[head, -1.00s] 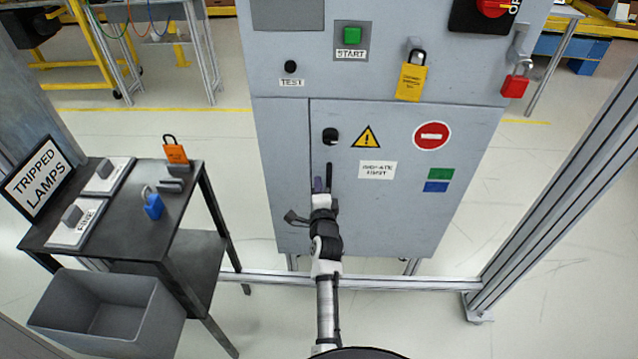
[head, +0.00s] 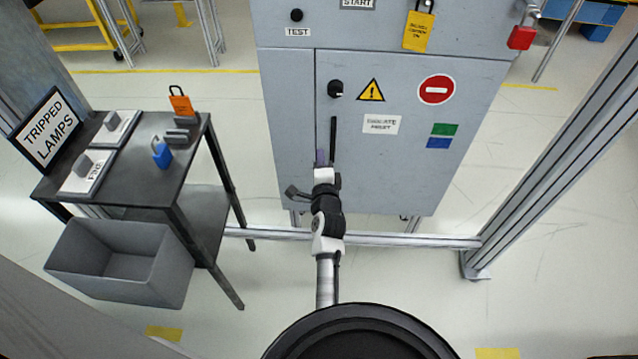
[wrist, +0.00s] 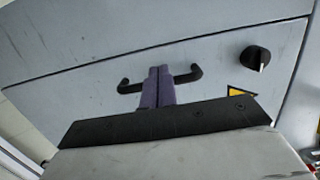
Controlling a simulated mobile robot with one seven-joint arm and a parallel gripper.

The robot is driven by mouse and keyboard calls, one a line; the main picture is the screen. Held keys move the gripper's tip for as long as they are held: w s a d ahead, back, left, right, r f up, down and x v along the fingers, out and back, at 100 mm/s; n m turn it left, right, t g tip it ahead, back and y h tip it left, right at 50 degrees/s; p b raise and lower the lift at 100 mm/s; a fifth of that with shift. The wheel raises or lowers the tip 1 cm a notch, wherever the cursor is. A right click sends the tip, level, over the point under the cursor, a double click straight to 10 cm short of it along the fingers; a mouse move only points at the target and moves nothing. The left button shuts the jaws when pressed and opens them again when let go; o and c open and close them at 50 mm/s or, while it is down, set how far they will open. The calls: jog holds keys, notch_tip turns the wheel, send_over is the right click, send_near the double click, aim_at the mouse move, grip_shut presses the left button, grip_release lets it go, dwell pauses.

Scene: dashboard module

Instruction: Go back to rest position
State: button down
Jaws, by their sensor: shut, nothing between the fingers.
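My gripper (head: 321,158) is in front of the lower door of the grey cabinet (head: 385,180), beside the black door handle (head: 333,140). In the wrist view, its two purple fingers (wrist: 157,86) are together with nothing between them. They hide the middle of the black handle (wrist: 187,76) there. Whether the fingers touch the handle, I cannot tell. The door looks closed. My arm reaches forward from the bottom of the head view, roughly upright in the picture.
A black table (head: 150,189) at left carries the tripped lamps sign (head: 46,130), a blue padlock (head: 162,156) and an orange padlock (head: 181,105). A grey bin (head: 120,262) is below its front. A metal frame post (head: 560,150) stands at right. Floor between is mostly clear.

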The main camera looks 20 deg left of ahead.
jog(key=b+v, duration=0.1)
jog(key=v, duration=0.5)
jog(key=shift+s+a, duration=0.25)
jog(key=shift+s, duration=0.15)
